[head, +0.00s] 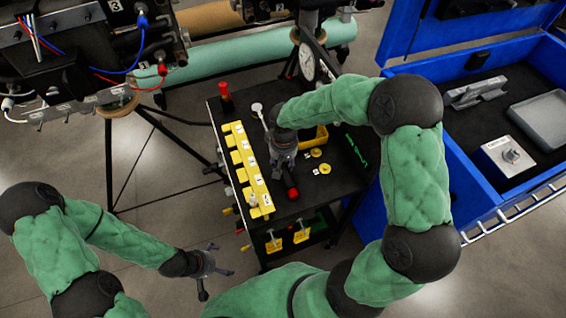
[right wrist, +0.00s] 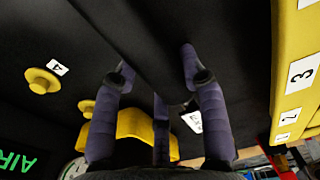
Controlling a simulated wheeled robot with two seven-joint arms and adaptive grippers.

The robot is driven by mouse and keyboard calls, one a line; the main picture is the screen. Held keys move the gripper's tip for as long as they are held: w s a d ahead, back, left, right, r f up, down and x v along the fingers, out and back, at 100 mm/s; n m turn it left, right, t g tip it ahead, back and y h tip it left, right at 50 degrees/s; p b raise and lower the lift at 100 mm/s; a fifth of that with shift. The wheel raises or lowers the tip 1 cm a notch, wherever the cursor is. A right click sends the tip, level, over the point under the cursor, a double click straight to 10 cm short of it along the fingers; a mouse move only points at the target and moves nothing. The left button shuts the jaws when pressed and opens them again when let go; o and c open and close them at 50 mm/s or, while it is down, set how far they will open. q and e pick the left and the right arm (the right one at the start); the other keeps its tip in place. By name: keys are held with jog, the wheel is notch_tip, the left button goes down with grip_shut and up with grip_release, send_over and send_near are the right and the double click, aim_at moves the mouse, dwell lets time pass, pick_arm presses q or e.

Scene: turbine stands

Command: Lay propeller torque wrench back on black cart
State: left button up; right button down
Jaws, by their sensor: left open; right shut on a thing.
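The torque wrench (head: 257,110) is over the top of the black cart (head: 345,190), with its pale round head toward the back and a red-tipped end toward the front. My right gripper (head: 284,158) is shut on its middle and hides part of the shaft. In the right wrist view, a dark bar (right wrist: 135,45) runs between the purple fingers of my right gripper (right wrist: 160,75). I cannot tell whether the wrench touches the cart top. My left gripper (head: 210,270) is open and empty above the floor, left of the cart's front.
A yellow numbered rack (head: 247,165) lines the cart's left side. A red-topped item (head: 225,92) stands at the back left. An open blue crate (head: 460,165) is at right; tripod legs (head: 150,120) stand left.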

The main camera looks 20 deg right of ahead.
jog(key=c, duration=0.9)
grip_release()
jog(key=shift+s+a+f, duration=0.15)
jog(key=shift+s+f, duration=0.15)
jog(key=shift+f, duration=0.25)
jog(key=shift+o, duration=1.4)
jog(key=shift+w+f, duration=0.1)
jog(key=shift+o, duration=0.9)
jog(key=shift+w+r+p, duration=0.1)
jog(key=shift+r+p, duration=0.4)
jog(key=shift+r, duration=0.25)
jog(key=shift+r+p, duration=2.1)
jog(key=shift+r, duration=0.95)
